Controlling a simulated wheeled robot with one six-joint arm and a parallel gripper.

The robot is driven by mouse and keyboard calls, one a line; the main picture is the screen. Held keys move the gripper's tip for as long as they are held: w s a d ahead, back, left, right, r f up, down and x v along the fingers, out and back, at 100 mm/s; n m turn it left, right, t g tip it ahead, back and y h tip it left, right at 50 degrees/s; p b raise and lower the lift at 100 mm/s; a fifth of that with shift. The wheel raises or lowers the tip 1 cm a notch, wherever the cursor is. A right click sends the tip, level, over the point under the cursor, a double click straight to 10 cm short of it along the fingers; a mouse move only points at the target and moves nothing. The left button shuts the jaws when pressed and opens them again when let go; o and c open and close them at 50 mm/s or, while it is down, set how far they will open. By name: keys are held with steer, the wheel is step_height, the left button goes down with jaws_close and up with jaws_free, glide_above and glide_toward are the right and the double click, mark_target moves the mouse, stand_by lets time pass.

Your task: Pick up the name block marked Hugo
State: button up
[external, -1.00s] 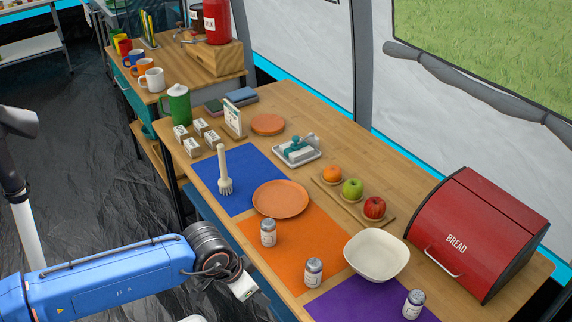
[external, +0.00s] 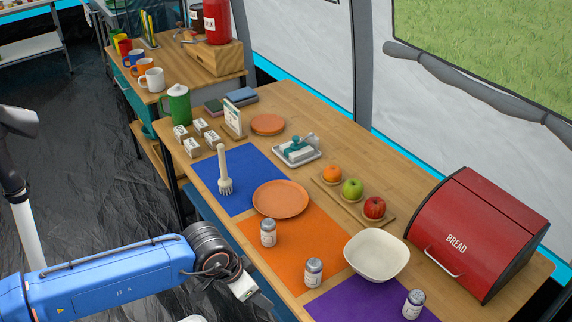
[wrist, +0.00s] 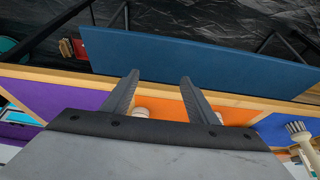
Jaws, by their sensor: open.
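Several small white name blocks (external: 196,136) stand in a cluster at the far left end of the table in the external view, in front of an upright white card. Their lettering is too small to read, so I cannot tell which is Hugo. My gripper (external: 262,302) is at the near side of the table, low in the external view and far from the blocks. In the wrist view my gripper (wrist: 160,78) shows two spread fingers with nothing between them. No name block shows in the wrist view.
A brush (external: 224,170) stands on the blue mat, near the blocks. A green pitcher (external: 177,104) stands behind them. An orange plate (external: 281,199), labelled jars (external: 268,233), a white bowl (external: 377,255) and a red bread box (external: 478,232) occupy the rest of the table.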

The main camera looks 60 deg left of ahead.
steer(key=w+a+r+n+g+y, duration=0.15)
steer(key=w+a+r+n, duration=0.55)
steer(key=w+a+r, duration=1)
steer(key=n+g+h, duration=0.2)
steer(key=n+g, duration=0.1)
steer(key=n, duration=0.8)
glide_above(191, 143)
steer(key=shift+y, duration=0.25)
step_height(191, 143, down, 12)
steer(key=shift+r, duration=0.2)
steer(key=shift+w+f, duration=0.1)
steer(key=shift+f, duration=2.75)
steer(key=c, duration=1.2)
